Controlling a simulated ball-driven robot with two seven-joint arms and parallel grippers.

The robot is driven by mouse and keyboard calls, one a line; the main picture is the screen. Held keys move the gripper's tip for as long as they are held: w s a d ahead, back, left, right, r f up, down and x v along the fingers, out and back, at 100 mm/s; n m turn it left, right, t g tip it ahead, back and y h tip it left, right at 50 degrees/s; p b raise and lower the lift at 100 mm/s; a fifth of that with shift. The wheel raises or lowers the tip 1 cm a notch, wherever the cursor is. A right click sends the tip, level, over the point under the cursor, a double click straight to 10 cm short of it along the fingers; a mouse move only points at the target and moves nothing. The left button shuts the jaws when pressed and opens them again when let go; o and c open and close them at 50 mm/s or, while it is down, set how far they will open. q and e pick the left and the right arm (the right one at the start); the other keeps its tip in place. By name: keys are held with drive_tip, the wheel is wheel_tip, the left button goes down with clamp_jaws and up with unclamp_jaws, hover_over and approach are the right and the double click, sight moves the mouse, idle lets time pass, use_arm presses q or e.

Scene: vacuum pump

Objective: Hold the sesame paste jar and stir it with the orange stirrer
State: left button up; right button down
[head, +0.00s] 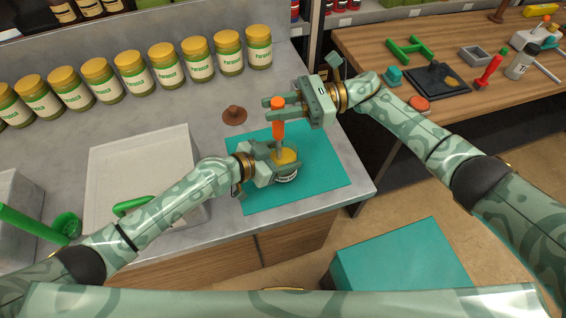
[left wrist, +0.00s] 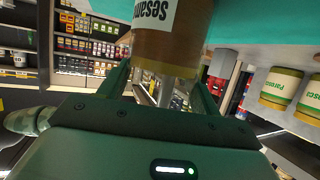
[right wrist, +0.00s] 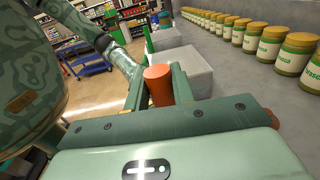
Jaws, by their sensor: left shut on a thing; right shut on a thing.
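The sesame paste jar (head: 287,177) stands over the teal mat in the head view, its yellow top facing up. My left gripper (head: 280,158) is shut around it from the left. The jar body and label show upside down between the fingers in the left wrist view (left wrist: 170,45). My right gripper (head: 278,108) is shut on the top of the orange stirrer (head: 278,131), above the jar. The stirrer's round orange end shows between the fingers in the right wrist view (right wrist: 158,88). The stirrer points down at the jar top; I cannot tell how deep its tip is.
The teal mat (head: 325,172) lies on the grey counter. A white tray (head: 120,165) is to the left, and a brown hat-like object (head: 234,115) lies behind the mat. Several Paracot-like labelled jars (head: 197,60) line the back. A wooden table (head: 370,55) with tools stands right.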

drive_tip(key=shift+s+a, duration=0.15)
drive_tip(key=shift+s, duration=0.2)
drive_tip(key=shift+s+d, duration=0.2)
drive_tip(key=shift+d, duration=0.3)
drive_tip(key=shift+s+d, duration=0.2)
drive_tip(key=shift+d, duration=0.25)
drive_tip(key=shift+w+d+r, duration=0.1)
drive_tip(key=shift+w+d, duration=0.15)
drive_tip(key=shift+w, duration=0.25)
drive_tip(key=shift+w+d, duration=0.2)
drive_tip(key=shift+w, duration=0.25)
